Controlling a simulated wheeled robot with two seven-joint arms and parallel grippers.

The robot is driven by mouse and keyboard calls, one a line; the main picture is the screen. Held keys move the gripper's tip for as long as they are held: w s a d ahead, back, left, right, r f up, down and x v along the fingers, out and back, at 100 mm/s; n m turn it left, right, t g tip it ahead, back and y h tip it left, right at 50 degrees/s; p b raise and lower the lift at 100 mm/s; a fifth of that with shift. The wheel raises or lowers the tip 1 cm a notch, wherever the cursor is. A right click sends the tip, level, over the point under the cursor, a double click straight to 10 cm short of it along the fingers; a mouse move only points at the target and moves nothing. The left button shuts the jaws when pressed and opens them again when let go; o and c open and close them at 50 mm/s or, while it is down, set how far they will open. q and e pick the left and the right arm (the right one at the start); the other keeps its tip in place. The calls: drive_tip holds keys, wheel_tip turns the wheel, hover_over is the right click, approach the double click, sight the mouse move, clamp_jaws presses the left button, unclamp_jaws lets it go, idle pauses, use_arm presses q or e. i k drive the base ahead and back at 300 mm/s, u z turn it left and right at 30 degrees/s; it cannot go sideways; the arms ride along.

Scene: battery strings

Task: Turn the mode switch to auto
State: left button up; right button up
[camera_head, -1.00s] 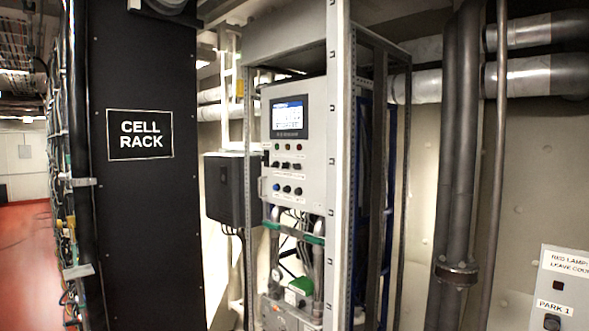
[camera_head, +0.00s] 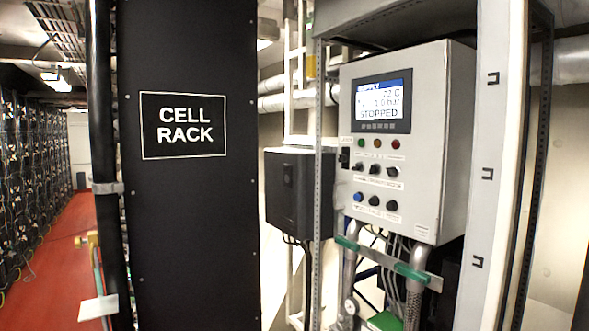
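A light grey control panel (camera_head: 425,110) is mounted in a metal frame right of centre. Its screen (camera_head: 381,105) shows a temperature, a pressure and the word STOPPED. Below the screen are small coloured lamps (camera_head: 377,143), then a row of dark rotary knobs (camera_head: 375,168), then a row with a blue button (camera_head: 358,196) and dark knobs (camera_head: 374,201). The labels are too small to read, so I cannot tell which knob is the mode switch or where it points. Neither of my grippers is in view.
A black panel marked CELL RACK (camera_head: 185,125) stands at left centre. A dark box (camera_head: 297,192) hangs left of the control panel. A pale upright post (camera_head: 492,180) stands at its right. A red floor aisle (camera_head: 68,245) runs along the far left.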

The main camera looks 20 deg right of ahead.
sight(392, 172)
drive_tip(key=z, duration=0.45)
drive_tip(key=i, duration=1.65)
drive_tip(key=z, duration=1)
